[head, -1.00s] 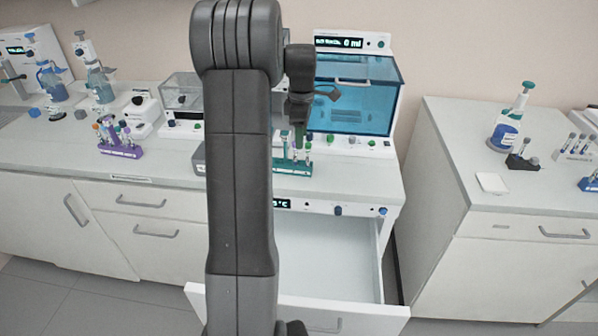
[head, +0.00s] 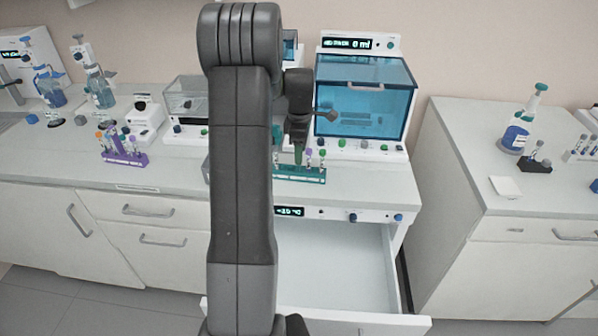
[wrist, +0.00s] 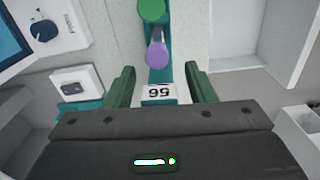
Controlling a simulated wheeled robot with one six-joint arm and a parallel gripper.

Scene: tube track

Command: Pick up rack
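The teal rack (head: 312,174) stands on the counter in front of the blue-windowed box and holds several tubes with green and purple caps. Its left part is hidden behind my arm in the head view. In the wrist view, the rack (wrist: 158,76) lies between my finger tips, with a white number label on its near end and a purple and a green cap above it. My gripper (wrist: 160,88) has its green fingers apart, with a gap on each side of the rack. In the head view, my gripper (head: 299,150) points down over the rack.
A drawer (head: 335,265) stands pulled out below the counter. A purple rack (head: 127,158) with tubes stands at the left. The blue-windowed box (head: 362,98) is close behind the teal rack. A gap separates the counter from the right cabinet (head: 530,235).

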